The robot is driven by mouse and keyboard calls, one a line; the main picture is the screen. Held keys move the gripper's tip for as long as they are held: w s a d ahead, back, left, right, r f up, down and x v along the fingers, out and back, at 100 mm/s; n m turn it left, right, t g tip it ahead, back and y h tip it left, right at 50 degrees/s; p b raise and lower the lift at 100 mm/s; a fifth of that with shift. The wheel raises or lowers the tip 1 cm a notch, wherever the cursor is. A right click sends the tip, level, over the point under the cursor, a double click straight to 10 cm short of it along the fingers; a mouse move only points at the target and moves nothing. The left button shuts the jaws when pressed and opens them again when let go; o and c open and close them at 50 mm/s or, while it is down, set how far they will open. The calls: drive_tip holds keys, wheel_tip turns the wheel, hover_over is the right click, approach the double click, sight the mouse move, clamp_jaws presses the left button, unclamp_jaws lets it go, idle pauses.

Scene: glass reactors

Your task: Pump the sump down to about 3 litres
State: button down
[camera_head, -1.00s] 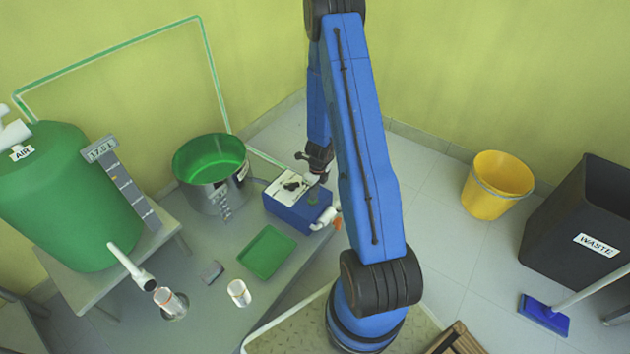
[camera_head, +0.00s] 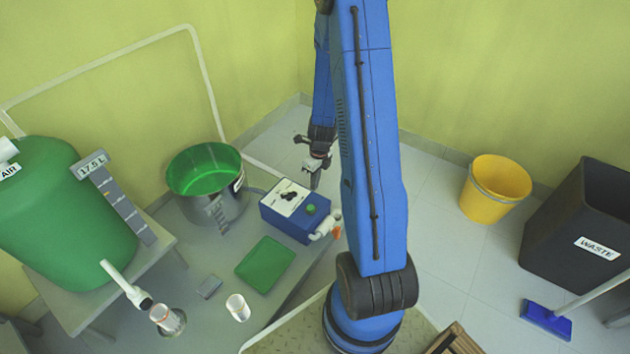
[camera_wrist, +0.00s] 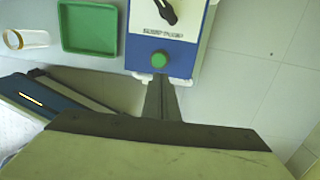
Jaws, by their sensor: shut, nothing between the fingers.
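The metal sump pot (camera_head: 232,200) stands at the back left with green liquid (camera_head: 203,178) inside and a small scale (camera_head: 218,213) on its front; I cannot read the level. The blue pump box (camera_head: 287,224) beside it has a white top with a black knob (camera_wrist: 168,11) and a green button (camera_head: 311,210), also seen in the wrist view (camera_wrist: 159,60). The pale pipe (camera_head: 100,66) runs along the wall to the green tank (camera_head: 60,215), whose gauge sign (camera_head: 93,164) reads 17.5 L. My gripper (camera_head: 315,186) is shut and empty, apart from the button, above and behind it.
A green tray (camera_head: 265,264), a glass jar (camera_head: 238,308) and a grey block (camera_head: 209,287) lie in front of the pump. Another jar (camera_head: 168,320) stands below the tank's spout (camera_head: 125,282). A yellow bucket (camera_head: 495,188), WASTE bin (camera_head: 570,235) and blue mop (camera_head: 546,318) are at right.

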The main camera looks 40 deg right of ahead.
drive_tip(key=shift+r, duration=0.65)
idle(0.4)
